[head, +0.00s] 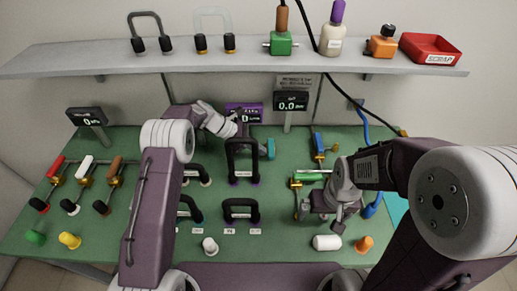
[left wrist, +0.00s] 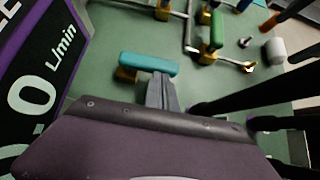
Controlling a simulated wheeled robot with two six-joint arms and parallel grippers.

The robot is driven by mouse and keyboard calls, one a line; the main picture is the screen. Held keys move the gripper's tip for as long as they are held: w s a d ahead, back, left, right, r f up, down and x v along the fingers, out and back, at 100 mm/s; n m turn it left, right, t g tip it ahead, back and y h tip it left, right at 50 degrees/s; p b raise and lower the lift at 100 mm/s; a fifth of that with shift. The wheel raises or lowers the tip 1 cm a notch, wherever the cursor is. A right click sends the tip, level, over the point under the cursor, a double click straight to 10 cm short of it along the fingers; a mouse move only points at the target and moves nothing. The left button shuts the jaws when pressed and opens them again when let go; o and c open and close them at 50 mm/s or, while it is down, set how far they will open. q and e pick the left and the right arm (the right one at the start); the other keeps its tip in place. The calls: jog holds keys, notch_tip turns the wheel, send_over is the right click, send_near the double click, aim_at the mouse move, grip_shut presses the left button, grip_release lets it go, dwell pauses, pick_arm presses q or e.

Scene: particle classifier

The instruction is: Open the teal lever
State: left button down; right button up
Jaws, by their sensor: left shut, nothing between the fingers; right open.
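The teal lever (head: 270,148) shows at the back middle of the green table, just right of the purple-framed display. In the left wrist view the teal handle (left wrist: 148,63) lies crosswise over a brass fitting (left wrist: 127,75). My left gripper (left wrist: 161,76) is shut and empty, its tips right at the near side of the handle, towards its right end. I cannot tell whether they touch. In the head view my left wrist reaches over the back of the table, and its fingertips are hard to make out. My right gripper (head: 321,218) is open, low over the table's right part.
A green-handled valve (head: 309,177) stands beside my right gripper and a blue-handled valve (head: 318,143) behind it. Black handled frames (head: 242,147) stand in the middle. Red, white and brown levers (head: 86,165) are at the left. A shelf (head: 230,62) runs above the back.

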pick_arm(q)
jog(key=shift+s+d, duration=0.2)
jog(key=shift+d, duration=0.05)
jog(key=shift+s+d+r+p, duration=0.1)
jog(key=shift+s+d+p, duration=0.1)
jog(key=shift+d+p, duration=0.35)
jog(key=shift+s+d+r+p, duration=0.1)
jog(key=shift+s+d+p, duration=0.1)
jog(key=shift+d+p, duration=0.25)
jog(key=shift+s+d+f+p, duration=0.15)
jog(key=shift+d+p, duration=0.45)
jog(key=shift+d, duration=0.75)
jog(key=shift+w+d, duration=0.2)
jog(key=shift+d, duration=0.35)
jog(key=shift+w+d, duration=0.15)
jog(key=shift+d, duration=0.35)
jog(key=shift+w+d+n+t, duration=0.2)
jog(key=shift+d+n+t, duration=0.25)
jog(key=shift+n+t, duration=0.3)
jog(key=shift+w+d, duration=0.25)
jog(key=shift+d, duration=0.1)
jog(key=shift+w+d+n+t, duration=0.35)
jog(key=shift+n+t, duration=0.1)
jog(key=shift+n, duration=0.3)
